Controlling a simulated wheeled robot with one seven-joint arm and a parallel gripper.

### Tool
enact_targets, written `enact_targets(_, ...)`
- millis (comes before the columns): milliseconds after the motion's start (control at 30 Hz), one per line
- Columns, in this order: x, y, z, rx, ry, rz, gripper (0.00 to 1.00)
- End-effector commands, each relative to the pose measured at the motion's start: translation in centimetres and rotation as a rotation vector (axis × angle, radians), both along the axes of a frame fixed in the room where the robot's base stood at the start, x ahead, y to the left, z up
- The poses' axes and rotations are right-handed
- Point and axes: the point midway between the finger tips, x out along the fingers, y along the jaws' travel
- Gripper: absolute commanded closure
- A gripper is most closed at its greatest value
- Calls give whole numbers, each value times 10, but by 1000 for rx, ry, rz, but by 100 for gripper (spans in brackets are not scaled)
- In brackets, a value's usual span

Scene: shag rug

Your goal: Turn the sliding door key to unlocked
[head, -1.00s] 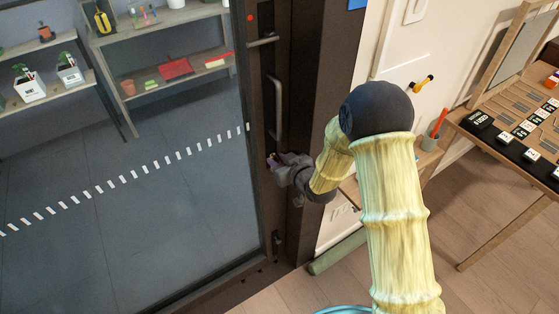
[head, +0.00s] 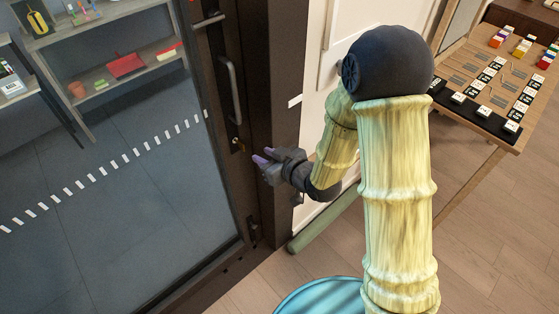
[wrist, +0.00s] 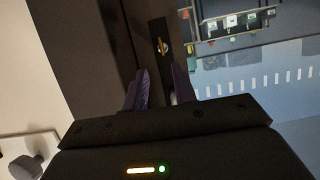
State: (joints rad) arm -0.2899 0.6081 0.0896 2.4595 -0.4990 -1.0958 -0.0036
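The sliding door (head: 223,135) is a dark-framed glass door at the left of the head view, with a long vertical pull handle (head: 231,88). The small brass key (head: 237,146) sits in a lock plate below that handle. In the wrist view the key (wrist: 163,47) shows on its dark plate, beyond the fingertips. It is too small to tell which way it is turned. My gripper (head: 259,156) is just right of and below the key, apart from it. In the wrist view its two purple fingers (wrist: 160,80) are spread with nothing between them.
A dark door post (head: 275,100) stands right of the door. A wooden table (head: 470,140) with several small blocks is at the right. A green roll (head: 322,222) lies on the floor by the wall. Shelves (head: 120,75) stand behind the glass.

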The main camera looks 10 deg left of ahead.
Motion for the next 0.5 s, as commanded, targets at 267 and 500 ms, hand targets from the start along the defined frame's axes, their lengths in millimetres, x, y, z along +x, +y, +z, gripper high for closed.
enact_targets(267,-24,-31,14,2,-3,-2,73)
enact_targets(500,-32,-40,21,0,-1,-1,73)
